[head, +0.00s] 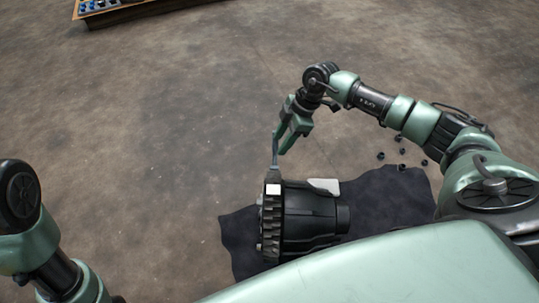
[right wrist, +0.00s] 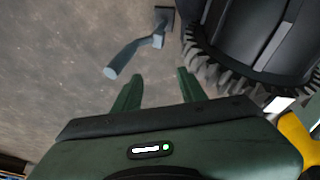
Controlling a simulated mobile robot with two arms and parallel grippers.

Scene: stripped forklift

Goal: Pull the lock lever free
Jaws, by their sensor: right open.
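The lock lever (head: 275,150) is a thin blue-grey bar standing up from the toothed side of a black ribbed drum-like part. In the right wrist view the lever (right wrist: 131,54) is a bent bar with a rounded end and a dark square base. My right gripper (head: 283,146) is beside the lever's upper end in the head view. In the right wrist view its two green fingers (right wrist: 158,84) are apart with nothing between them, and the lever lies just beyond the tips, towards the left finger. Contact cannot be told. My left gripper is out of view.
The black drum-like part (head: 310,215) with its ring of teeth lies on a dark cloth (head: 238,235). Several small black pieces (head: 381,156) lie on the floor at the right. A wooden-edged tray (head: 125,14) is at the top left. The brown floor between is clear.

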